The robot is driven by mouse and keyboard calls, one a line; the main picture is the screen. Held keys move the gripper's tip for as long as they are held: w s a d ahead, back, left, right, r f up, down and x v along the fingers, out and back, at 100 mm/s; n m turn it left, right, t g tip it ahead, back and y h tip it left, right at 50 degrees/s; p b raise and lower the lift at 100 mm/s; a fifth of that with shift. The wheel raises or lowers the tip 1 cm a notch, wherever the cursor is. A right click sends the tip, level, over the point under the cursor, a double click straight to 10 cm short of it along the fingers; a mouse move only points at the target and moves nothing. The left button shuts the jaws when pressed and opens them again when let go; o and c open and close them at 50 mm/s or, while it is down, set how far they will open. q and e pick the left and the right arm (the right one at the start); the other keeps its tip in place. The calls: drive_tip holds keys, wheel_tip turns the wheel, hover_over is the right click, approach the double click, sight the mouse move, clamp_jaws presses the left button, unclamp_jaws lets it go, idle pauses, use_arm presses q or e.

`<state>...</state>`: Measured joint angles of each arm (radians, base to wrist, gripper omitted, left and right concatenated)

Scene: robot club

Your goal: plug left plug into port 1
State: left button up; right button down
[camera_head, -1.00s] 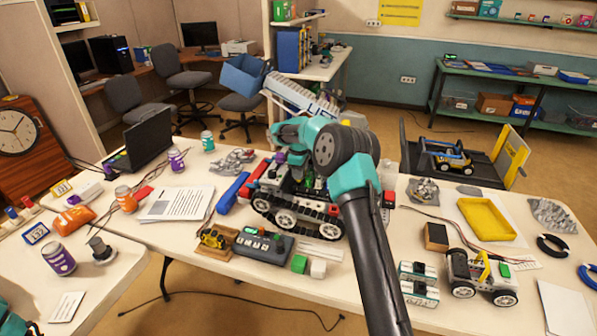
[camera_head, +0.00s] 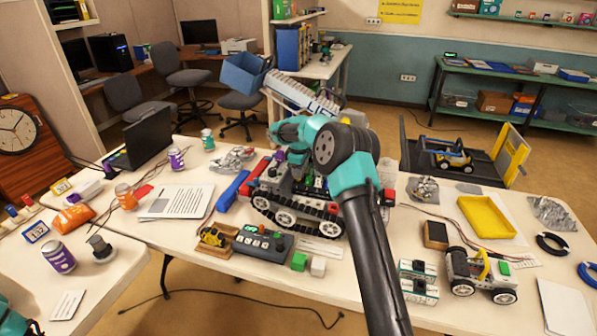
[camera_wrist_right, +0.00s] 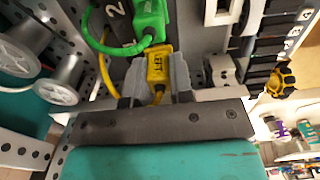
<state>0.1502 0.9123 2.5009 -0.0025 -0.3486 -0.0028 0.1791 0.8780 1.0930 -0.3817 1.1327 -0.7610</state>
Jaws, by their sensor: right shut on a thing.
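My right gripper (camera_wrist_right: 158,72) is shut on a yellow plug marked LEFT (camera_wrist_right: 157,62) in the right wrist view, with a yellow cable trailing from it. A green plug (camera_wrist_right: 151,20) with a green cable is just beyond it. A dark piece marked 2 (camera_wrist_right: 117,22) is beside the green plug. I cannot make out port 1, nor whether the yellow plug's front end touches anything. In the head view my right arm reaches over the tracked robot (camera_head: 290,208) on the table and hides part of it. My left gripper is out of view.
A dark control box (camera_head: 262,243) with buttons stands in front of the tracked robot. A blue bar (camera_head: 231,191) lies left of it. A wheeled car (camera_head: 480,276) and a yellow tray (camera_head: 487,217) are to the right. Silver wheels (camera_wrist_right: 57,80) are close on the left in the wrist view.

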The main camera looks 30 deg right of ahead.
drive_tip(key=shift+f, duration=1.05)
idle(2.4)
drive_tip(key=c, duration=0.9)
unclamp_jaws()
drive_tip(key=shift+r, duration=0.2)
drive_tip(key=shift+r, duration=2.9)
